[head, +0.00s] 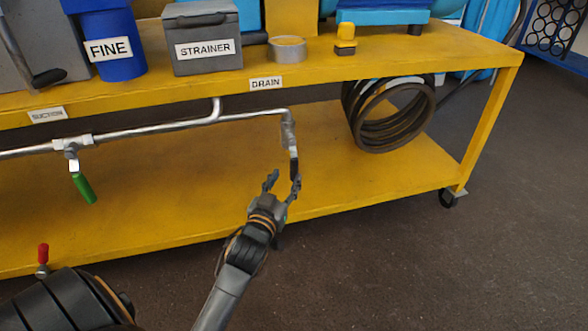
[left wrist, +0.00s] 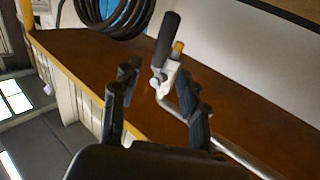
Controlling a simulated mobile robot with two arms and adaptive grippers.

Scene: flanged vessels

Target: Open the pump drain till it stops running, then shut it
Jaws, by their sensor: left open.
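The drain valve (head: 289,135) hangs at the end of a silver pipe below the DRAIN label (head: 266,84). Its black handle (head: 294,166) points down in the head view. In the left wrist view the valve body (left wrist: 170,76) is pale, with the black handle (left wrist: 165,40) and a yellowish end beside it. My left gripper (head: 284,180) is open, its fingers up at the handle's lower end, one close to it. In the left wrist view the gripper (left wrist: 163,86) has the valve between and beyond its fingers. I see no liquid running. My right gripper is not in view.
The yellow bench's lower shelf (head: 350,185) lies behind the gripper. A dark coiled hose (head: 390,115) hangs at right. A green-handled valve (head: 82,185) and a red-handled one (head: 43,256) are at left. The STRAINER box (head: 205,48) stands on the top. Open floor lies in front.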

